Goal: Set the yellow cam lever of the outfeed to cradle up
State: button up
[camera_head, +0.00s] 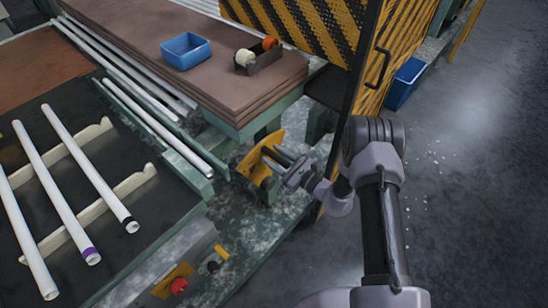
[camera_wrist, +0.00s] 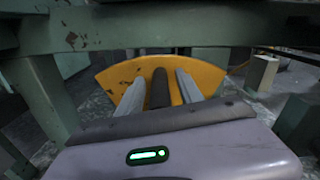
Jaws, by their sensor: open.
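The yellow cam plate (camera_head: 257,165) is a worn, fan-shaped yellow piece low on the green frame, below the stack of brown boards. It fills the middle of the wrist view (camera_wrist: 205,74). A dark bar, seemingly the lever's handle (camera_wrist: 160,90), stands in front of the plate. My gripper (camera_wrist: 159,88) is open, with one grey finger on each side of the dark bar. Gaps show on both sides, so the fingers look apart from it. In the head view my gripper (camera_head: 277,157) reaches the plate from the right and hides part of it.
A red button (camera_head: 179,286) sits on a yellow panel at the bottom. A blue bin (camera_head: 186,50) stands on the boards. A striped guard (camera_head: 300,25) rises behind. A green beam (camera_wrist: 180,27) crosses above the plate.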

jog(key=shift+w+a, duration=0.1)
grip_shut()
dwell(1.4)
